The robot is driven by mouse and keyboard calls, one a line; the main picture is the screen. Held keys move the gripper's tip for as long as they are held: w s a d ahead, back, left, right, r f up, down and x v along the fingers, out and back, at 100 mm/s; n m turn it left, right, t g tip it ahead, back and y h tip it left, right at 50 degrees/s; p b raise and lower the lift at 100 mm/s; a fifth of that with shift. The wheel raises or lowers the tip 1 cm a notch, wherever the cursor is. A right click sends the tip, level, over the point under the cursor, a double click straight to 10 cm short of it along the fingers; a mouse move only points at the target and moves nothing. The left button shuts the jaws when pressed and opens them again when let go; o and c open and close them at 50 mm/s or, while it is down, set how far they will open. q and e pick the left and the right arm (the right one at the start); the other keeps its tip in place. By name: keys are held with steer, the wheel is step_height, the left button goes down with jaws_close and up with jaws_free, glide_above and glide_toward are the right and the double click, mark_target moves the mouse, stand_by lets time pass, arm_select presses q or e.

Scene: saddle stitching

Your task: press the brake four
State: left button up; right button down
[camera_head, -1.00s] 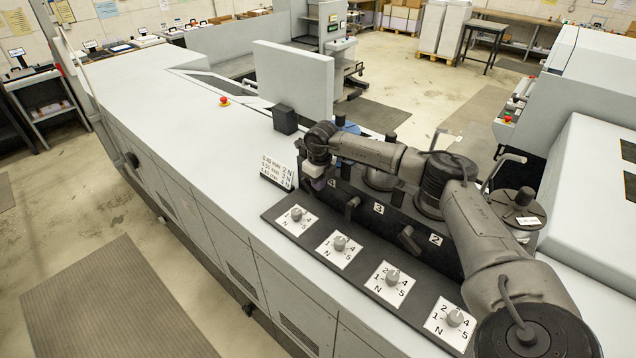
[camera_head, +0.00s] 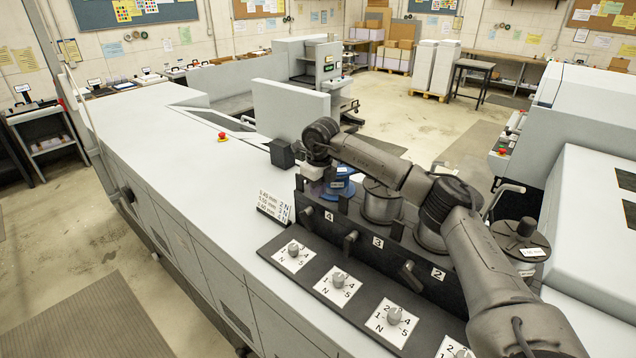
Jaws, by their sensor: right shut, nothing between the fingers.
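The black panel (camera_head: 377,262) carries spools, with number labels 4, 3 and 2 on its front. The brake four (camera_head: 308,211), a dark lever, shows beside the label 4 (camera_head: 328,215) at the panel's left end. My right gripper (camera_head: 317,188) is shut and empty, just above that lever and in front of the blue spool (camera_head: 340,190). It is small here, and I cannot tell whether it touches the lever. My left gripper is out of view.
Several dials on white cards, such as this dial (camera_head: 339,280), line the dark strip before the panel. A small number card (camera_head: 272,207) stands left of the panel. A black box (camera_head: 282,153) and a red button (camera_head: 222,135) sit farther back. The left machine top is clear.

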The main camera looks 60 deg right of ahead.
steer(key=shift+s+r, duration=0.15)
steer(key=shift+r, duration=1.6)
